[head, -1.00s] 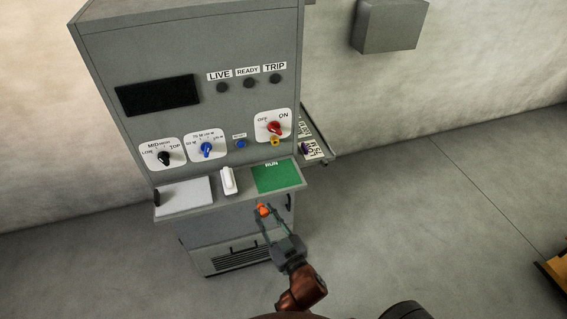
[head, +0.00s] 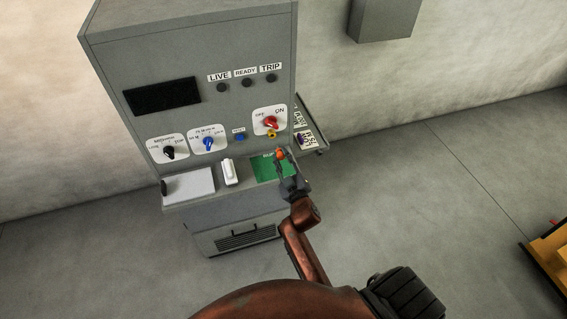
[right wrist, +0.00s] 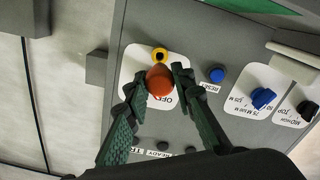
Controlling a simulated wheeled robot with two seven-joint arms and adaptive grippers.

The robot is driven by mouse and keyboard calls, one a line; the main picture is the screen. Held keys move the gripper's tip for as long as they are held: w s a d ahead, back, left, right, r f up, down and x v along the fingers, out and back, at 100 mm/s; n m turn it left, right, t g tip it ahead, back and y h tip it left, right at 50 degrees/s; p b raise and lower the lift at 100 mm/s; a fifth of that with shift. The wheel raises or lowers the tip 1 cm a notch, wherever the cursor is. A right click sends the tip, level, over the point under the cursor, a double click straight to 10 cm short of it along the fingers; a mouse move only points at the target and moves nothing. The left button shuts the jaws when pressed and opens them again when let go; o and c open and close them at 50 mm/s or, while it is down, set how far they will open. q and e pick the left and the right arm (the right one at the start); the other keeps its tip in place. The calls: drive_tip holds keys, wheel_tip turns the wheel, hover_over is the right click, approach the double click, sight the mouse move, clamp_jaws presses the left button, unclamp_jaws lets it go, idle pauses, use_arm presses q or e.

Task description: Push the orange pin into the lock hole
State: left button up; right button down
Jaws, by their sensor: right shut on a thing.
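My right gripper (head: 283,164) is shut on the orange pin (head: 281,154), which shows between its fingertips over the green RUN pad in the head view. The pin (right wrist: 159,80) also shows in the right wrist view, between the green-padded fingers (right wrist: 158,84). The lock hole is the yellow ring with a dark centre (head: 271,134), just below the red OFF/ON knob (head: 270,122). In the right wrist view the yellow ring (right wrist: 160,55) lies just above the pin, apart from it in the picture. My left gripper is not in view.
The grey cabinet has a black knob (head: 169,152), a blue knob (head: 208,143) and a blue reset button (head: 239,137). Its ledge carries a white switch (head: 230,172) and the green pad (head: 264,170). A side shelf with tags (head: 308,138) juts out at right.

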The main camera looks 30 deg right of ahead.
sight(277, 146)
drive_tip(key=shift+w, duration=0.25)
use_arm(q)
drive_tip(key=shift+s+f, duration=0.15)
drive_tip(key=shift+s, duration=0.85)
use_arm(e)
drive_tip(key=shift+w+d, duration=0.1)
drive_tip(key=shift+x, duration=1.5)
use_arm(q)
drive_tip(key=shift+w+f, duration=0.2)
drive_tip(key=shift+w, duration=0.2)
use_arm(e)
drive_tip(key=shift+w+d, duration=0.1)
drive_tip(key=shift+w, duration=0.3)
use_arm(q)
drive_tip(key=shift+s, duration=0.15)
use_arm(e)
drive_tip(key=shift+x, duration=0.9)
use_arm(q)
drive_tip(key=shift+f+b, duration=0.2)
drive_tip(key=shift+b, duration=0.25)
use_arm(e)
drive_tip(key=shift+w+d, duration=0.15)
drive_tip(key=shift+w, duration=0.55)
drive_tip(key=c, duration=1.6)
unclamp_jaws()
